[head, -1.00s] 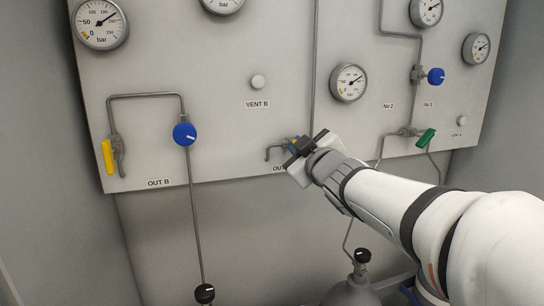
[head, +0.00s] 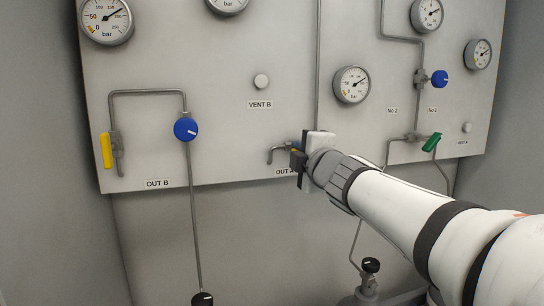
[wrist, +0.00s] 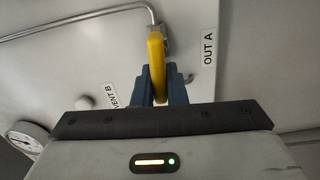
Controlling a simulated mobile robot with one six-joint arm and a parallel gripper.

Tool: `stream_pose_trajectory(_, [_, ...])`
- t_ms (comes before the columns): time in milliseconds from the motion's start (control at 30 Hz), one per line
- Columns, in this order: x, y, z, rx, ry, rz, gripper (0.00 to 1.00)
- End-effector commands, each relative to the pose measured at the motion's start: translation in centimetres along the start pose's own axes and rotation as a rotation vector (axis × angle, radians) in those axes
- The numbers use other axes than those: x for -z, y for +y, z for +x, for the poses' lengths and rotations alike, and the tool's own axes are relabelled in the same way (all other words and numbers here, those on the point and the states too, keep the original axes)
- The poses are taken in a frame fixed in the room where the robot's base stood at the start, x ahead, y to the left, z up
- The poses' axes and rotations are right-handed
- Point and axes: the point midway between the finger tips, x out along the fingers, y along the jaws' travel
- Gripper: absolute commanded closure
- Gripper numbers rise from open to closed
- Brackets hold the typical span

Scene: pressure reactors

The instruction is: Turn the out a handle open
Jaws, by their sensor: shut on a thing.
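The out A handle is a yellow lever (wrist: 157,58) on a metal valve by the OUT A label (wrist: 208,48) in the wrist view. My gripper (wrist: 159,86) has its blue fingers closed on both sides of the lever. In the head view my gripper (head: 298,158) is at the panel just above the OUT A label (head: 285,172). It hides most of the lever and valve there. The bent outlet pipe (head: 276,152) shows to the left of my gripper.
To the left are the OUT B yellow lever (head: 107,150) and a blue knob (head: 186,129). To the right are a green handle (head: 432,142) and another blue knob (head: 439,78). A pressure gauge (head: 351,85) is above my gripper. A vertical pipe (head: 317,60) runs close by.

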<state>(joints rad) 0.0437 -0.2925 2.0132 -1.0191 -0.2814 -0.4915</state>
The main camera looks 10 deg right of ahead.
Motion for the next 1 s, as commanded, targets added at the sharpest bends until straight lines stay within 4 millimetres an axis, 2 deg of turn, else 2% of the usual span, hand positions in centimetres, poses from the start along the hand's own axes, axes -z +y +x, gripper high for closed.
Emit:
stream_pose_trajectory(300, [-0.02,-0.22,0.0,0.001,-0.001,-0.085,1.0])
stream_pose_trajectory(767, [0.02,-0.22,0.02,0.002,0.0,-0.095,1.0])
stream_pose_trajectory(800, [0.02,-0.23,0.02,0.002,0.0,-0.095,0.85])
stream_pose_trajectory(1000, [0.05,-0.2,0.02,0.001,0.001,-0.094,0.69])
